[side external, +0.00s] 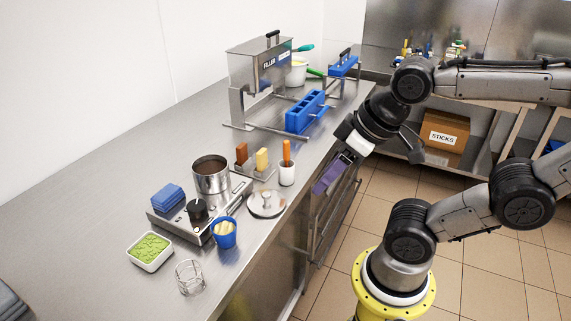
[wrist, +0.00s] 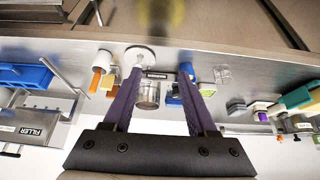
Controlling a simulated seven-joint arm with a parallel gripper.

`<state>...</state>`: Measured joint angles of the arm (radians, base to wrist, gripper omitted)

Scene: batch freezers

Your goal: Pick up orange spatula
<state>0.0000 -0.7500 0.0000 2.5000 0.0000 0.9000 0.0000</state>
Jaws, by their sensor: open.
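An orange spatula (side external: 287,150) stands upright in a white cup (side external: 287,174) near the counter's front edge, with only its orange handle showing and its lower part hidden in the cup. In the wrist view the orange handle (wrist: 95,82) and white cup (wrist: 104,59) appear left of my fingers. My gripper (side external: 321,187), with purple fingers, is beyond the counter's front edge, to the right of the cup and apart from it. Its fingers (wrist: 160,74) are spread and hold nothing.
A blue mold (side external: 306,112) and the filler (side external: 259,68) stand farther back. Bare counter (side external: 110,195) lies at left.

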